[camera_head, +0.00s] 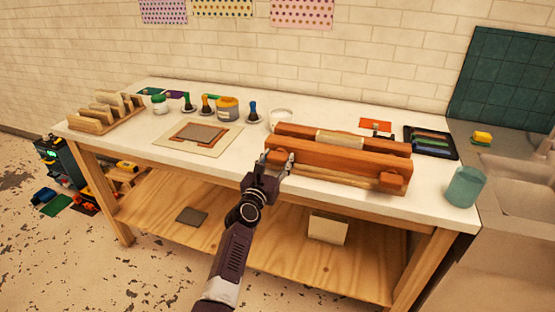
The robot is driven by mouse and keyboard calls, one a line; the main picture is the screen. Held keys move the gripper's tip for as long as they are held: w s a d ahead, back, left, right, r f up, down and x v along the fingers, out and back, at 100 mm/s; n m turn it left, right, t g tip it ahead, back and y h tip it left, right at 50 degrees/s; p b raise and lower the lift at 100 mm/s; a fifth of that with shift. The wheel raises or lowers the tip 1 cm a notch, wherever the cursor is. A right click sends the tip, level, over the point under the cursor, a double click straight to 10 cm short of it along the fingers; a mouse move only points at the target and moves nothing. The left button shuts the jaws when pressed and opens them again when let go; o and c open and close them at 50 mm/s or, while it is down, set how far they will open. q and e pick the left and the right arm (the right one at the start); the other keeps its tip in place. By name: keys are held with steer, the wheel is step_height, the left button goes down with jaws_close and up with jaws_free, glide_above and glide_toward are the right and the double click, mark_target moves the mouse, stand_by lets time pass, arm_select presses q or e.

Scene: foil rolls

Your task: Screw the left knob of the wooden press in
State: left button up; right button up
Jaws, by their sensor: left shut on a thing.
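The wooden press (345,163) lies along the front edge of the white table, with orange-brown beams on a paler base. A pale strip (340,138) shows between its beams. Its left knob (276,157) is at the front left end, mostly hidden by my gripper. Its right knob (392,180) sticks out at the front right end. My left gripper (284,165) reaches up from below and is shut on the left knob. My right gripper is not in view.
The table (444,208) holds inking tools (206,104), a pad on a board (197,134), a wooden rack (100,118) and a dark tray (432,143). A teal cup (465,187) stands at the right near a sink (515,185). A wooden shelf (270,245) lies below.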

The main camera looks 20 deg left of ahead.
arm_select(q)
steer(key=shift+m, duration=0.4)
steer(key=shift+c, duration=0.5)
